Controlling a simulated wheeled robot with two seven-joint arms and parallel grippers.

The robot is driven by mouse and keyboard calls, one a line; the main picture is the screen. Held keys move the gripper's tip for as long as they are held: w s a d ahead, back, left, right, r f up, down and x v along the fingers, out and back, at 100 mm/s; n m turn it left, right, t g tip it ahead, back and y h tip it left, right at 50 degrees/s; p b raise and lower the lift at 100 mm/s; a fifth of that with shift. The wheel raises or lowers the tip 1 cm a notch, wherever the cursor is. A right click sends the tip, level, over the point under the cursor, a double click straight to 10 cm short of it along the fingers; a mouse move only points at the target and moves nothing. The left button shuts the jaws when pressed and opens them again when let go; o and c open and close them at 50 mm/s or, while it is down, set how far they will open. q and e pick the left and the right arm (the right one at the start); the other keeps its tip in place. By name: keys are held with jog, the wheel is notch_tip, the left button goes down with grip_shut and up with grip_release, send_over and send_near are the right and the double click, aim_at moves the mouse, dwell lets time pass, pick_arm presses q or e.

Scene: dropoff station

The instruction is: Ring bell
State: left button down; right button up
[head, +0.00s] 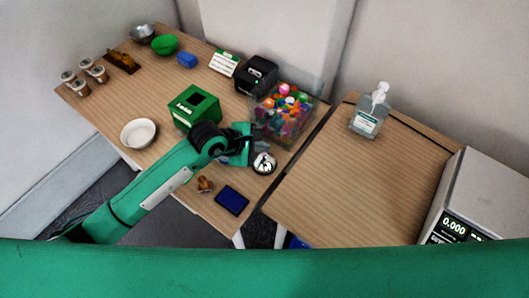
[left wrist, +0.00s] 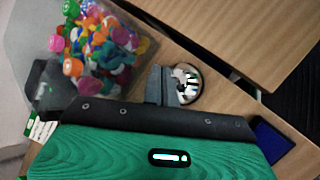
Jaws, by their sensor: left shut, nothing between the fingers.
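The bell (head: 264,163) is a small shiny silver dome on the wooden table, near the edge beside the gap. It also shows in the left wrist view (left wrist: 185,84), just right of the fingers. My left gripper (head: 246,152) is shut and empty, with its fingertips close beside the bell in the head view. In the left wrist view the grey fingers (left wrist: 160,85) overlap the bell's left edge. I cannot tell whether they touch it. My right gripper is not in view.
A clear bin of colourful toys (head: 283,112) stands close behind my left gripper. A green box (head: 194,107), a blue pad (head: 232,200) and a white bowl (head: 138,133) are nearby. A second table (head: 350,190) holds a sanitizer bottle (head: 370,110) and a scale (head: 480,200).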

aim_at(262, 156)
pick_arm(q)
notch_tip(262, 156, up, 4)
jog(key=shift+r+p, duration=0.1)
jog(key=shift+p, duration=0.9)
